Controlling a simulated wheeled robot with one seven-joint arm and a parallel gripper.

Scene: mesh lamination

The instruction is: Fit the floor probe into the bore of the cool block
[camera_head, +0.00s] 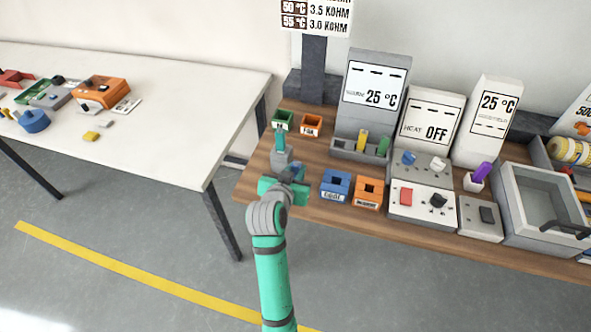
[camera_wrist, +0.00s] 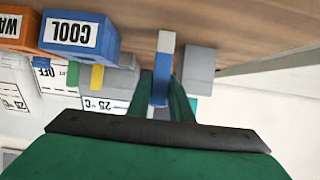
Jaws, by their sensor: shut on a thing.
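The cool block (camera_head: 335,187) is a blue block with a dark square bore in its top. It stands near the front edge of the wooden bench. It also shows in the wrist view, upside down, with its COOL label (camera_wrist: 80,35). My gripper (camera_wrist: 163,90) is shut on a slim blue probe with a pale end (camera_wrist: 164,44), which looks like the floor probe. In the head view my gripper (camera_head: 284,182) is to the left of the cool block, apart from it. The probe is mostly hidden by my arm there.
An orange warm block (camera_head: 368,193) stands right of the cool block. Behind are small green (camera_head: 283,119) and orange (camera_head: 311,125) bins and a grey rack (camera_head: 350,151) with yellow and green pieces. A switch panel (camera_head: 420,200) and a purple-handled piece (camera_head: 482,171) are further right.

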